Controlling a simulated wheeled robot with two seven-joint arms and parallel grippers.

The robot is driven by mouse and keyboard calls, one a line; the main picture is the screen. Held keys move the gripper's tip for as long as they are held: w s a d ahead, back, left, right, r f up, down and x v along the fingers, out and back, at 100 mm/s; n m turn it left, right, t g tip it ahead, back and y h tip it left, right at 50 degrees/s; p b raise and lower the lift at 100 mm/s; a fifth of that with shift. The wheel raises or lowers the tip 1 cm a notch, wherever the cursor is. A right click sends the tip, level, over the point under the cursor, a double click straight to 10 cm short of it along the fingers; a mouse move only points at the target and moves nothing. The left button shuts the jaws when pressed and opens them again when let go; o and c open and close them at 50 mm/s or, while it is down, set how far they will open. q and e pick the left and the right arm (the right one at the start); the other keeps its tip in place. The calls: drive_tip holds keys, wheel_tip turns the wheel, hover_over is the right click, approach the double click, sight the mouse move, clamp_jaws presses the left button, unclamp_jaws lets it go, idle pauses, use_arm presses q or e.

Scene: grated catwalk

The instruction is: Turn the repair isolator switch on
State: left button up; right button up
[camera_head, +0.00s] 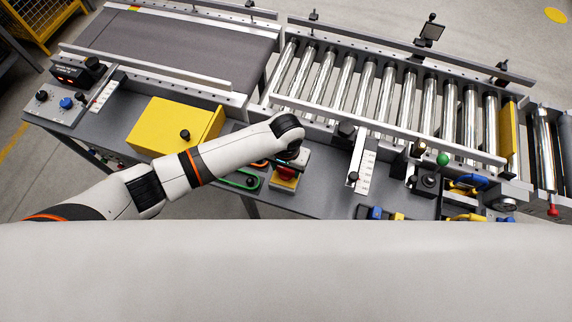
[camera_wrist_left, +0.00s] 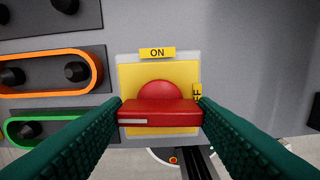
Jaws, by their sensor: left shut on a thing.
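The repair isolator switch shows in the left wrist view as a yellow plate (camera_wrist_left: 130,80) with a red rotary handle (camera_wrist_left: 160,112). An ON label (camera_wrist_left: 157,53) is above the plate, and a partly covered OFF label (camera_wrist_left: 197,92) is at its right edge. The handle's bar lies level across the picture, with a pale mark on its left part. My left gripper (camera_wrist_left: 160,118) is shut on the bar, a green finger at each end. In the head view the red handle (camera_head: 286,175) is partly hidden under my left wrist. My right gripper is out of view.
Left of the switch are an orange-outlined knob panel (camera_wrist_left: 45,73) and a green-outlined one (camera_wrist_left: 50,128). A yellow box (camera_head: 165,125) stands on the grey bench left of my forearm. Roller and belt conveyors run behind. A green-topped lever (camera_head: 442,159) stands at the right.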

use_arm(q)
drive_tip(key=m+p, duration=0.2)
drive_tip(key=m, duration=0.1)
drive_tip(key=shift+r+m, duration=0.1)
drive_tip(key=shift+m, duration=0.2)
drive_tip(key=m+p, duration=0.1)
drive_tip(key=m, duration=0.3)
drive_tip(key=shift+m, duration=0.3)
drive_tip(key=m+p, duration=0.1)
drive_tip(key=m, duration=0.3)
drive_tip(key=shift+m, duration=2.5)
drive_tip(key=o, duration=1)
